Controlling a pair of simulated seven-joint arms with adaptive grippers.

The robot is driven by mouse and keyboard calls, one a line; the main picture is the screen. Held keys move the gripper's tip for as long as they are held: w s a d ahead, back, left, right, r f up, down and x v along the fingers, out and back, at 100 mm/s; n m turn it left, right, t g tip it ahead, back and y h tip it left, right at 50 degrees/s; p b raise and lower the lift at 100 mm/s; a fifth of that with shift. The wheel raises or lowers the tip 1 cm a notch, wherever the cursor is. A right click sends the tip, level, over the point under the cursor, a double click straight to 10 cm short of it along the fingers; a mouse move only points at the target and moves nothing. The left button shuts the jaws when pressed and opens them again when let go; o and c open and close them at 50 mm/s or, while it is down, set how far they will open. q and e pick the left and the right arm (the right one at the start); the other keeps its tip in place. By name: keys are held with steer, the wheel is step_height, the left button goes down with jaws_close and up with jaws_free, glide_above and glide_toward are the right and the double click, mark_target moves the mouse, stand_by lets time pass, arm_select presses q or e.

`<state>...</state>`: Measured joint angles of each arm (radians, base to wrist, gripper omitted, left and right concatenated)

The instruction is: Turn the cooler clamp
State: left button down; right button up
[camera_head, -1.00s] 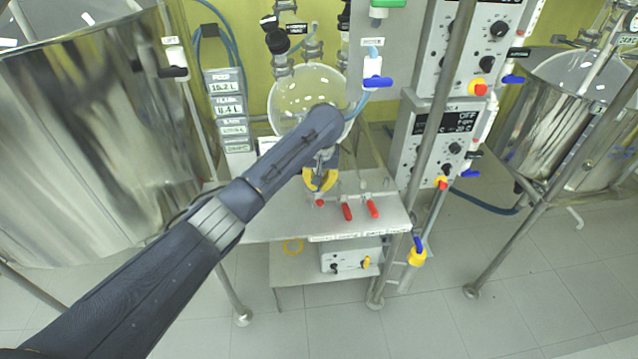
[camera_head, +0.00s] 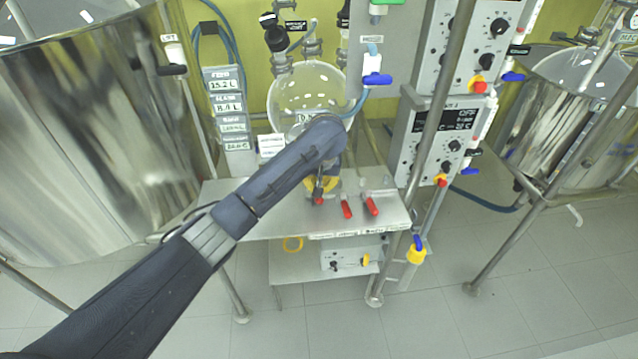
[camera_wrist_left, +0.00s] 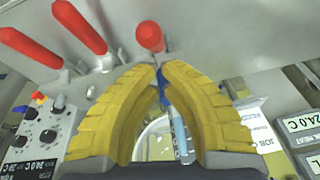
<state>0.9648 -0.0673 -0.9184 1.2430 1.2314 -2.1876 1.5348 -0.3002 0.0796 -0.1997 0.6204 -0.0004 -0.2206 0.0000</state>
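Three red-handled clamps stand on the steel shelf (camera_head: 270,222) below the round glass vessel. Their labels are too small to read, so I cannot tell which is the cooler one. My left gripper (camera_head: 321,189), with yellow fingers, is at the leftmost clamp (camera_head: 318,201). In the left wrist view that clamp's red handle end (camera_wrist_left: 150,37) shows just beyond the fingertips (camera_wrist_left: 161,66), which sit close together around its metal stem. Whether they press on it is unclear. The middle clamp (camera_head: 346,209) and right clamp (camera_head: 372,206) lie tilted beside it. My right gripper is out of view.
The glass vessel (camera_head: 300,85) hangs behind my left arm. Control boxes (camera_head: 440,140) and a steel post stand to the right. A large steel tank (camera_head: 90,140) fills the left. A small box (camera_head: 350,258) sits on the lower shelf.

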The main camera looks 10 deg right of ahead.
arm_select(q)
steer(key=shift+s+f+t, duration=0.1)
steer(key=shift+s+t, duration=0.4)
steer(key=shift+t, duration=0.1)
stand_by(1.4)
